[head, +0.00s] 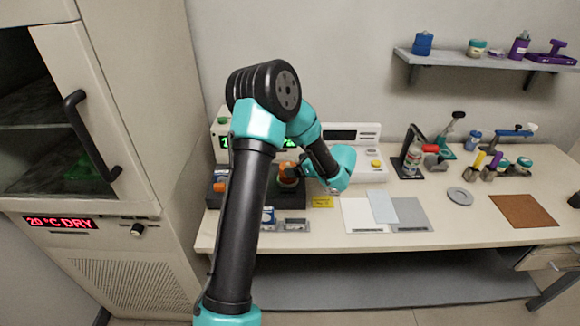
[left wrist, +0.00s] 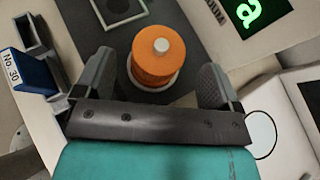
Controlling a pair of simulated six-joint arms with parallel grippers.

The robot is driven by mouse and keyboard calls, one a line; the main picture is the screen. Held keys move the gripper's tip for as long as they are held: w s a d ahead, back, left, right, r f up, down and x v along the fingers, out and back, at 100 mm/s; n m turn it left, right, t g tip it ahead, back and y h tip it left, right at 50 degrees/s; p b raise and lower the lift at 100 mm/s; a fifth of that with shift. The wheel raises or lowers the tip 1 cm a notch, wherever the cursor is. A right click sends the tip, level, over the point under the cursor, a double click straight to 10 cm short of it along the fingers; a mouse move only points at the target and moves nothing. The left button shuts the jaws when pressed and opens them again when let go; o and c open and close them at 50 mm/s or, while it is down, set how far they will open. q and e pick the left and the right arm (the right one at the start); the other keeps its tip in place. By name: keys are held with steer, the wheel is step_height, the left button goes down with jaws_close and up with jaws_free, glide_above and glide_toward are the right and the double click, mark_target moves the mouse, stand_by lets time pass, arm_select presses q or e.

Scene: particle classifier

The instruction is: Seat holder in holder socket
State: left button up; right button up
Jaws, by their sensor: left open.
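An orange ribbed cylinder (left wrist: 158,58) with a white knob on top stands on a white round base, seen from above in the left wrist view. It may be the holder; I cannot be sure. My left gripper (left wrist: 157,68) is open, with one finger on each side of the cylinder and gaps on both sides. In the head view the left gripper (head: 292,170) is low over the bench by the orange cylinder (head: 288,182), partly hidden by my arm. A grey square frame (left wrist: 120,10) on the dark plate lies beyond the cylinder; I cannot tell whether it is the socket.
A blue block marked No. 30 (left wrist: 32,72) sits in a grey rack left of the gripper. A bench instrument (head: 360,135) with displays stands behind. Pale sheets (head: 365,215) lie to the right, then a black stand (head: 410,160) and bottles. A dryer cabinet (head: 90,200) stands at left.

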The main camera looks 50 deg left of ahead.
arm_select(q)
steer(key=v, duration=0.7)
steer(key=shift+d, duration=0.25)
stand_by(0.3)
